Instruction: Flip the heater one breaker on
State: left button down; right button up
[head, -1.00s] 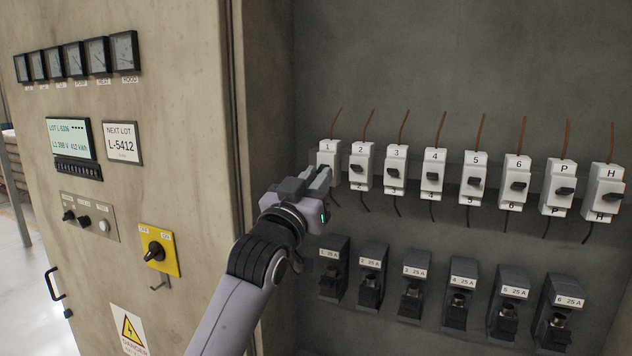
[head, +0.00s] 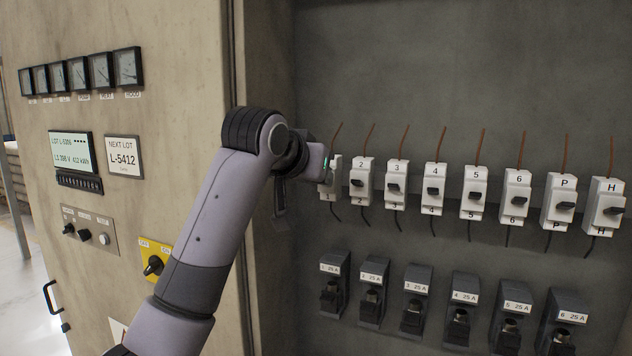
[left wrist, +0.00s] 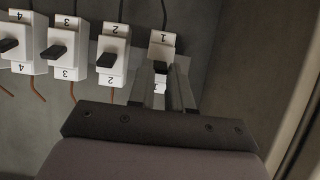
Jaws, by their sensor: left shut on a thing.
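The heater one breaker (head: 336,170), marked 1, is the leftmost white breaker in the upper row. My left gripper (head: 326,173) is at its front and covers much of it in the head view. In the left wrist view, turned upside down, the breaker (left wrist: 163,44) stands between and beyond the fingertips. The fingers of the left gripper (left wrist: 162,80) are closed around its dark lever (left wrist: 160,68). The lever's position is hard to tell, since the fingers partly hide it. My right gripper is in neither view.
Breaker 2 (head: 360,181) stands just right, with more breakers up to P and H (head: 606,205). A row of black 25 A fuse holders (head: 373,291) lies below. The cabinet panel with a yellow switch (head: 155,258) is to the left.

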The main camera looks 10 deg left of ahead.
pick_arm(q)
jog(key=shift+w+r+g, duration=0.1)
jog(key=shift+r+g, duration=0.15)
jog(key=shift+g, duration=0.55)
jog(key=c, duration=1)
grip_release()
jog(key=shift+c, duration=0.2)
jog(key=b+v, duration=0.2)
jog(key=v, duration=0.5)
jog(key=shift+d, duration=0.1)
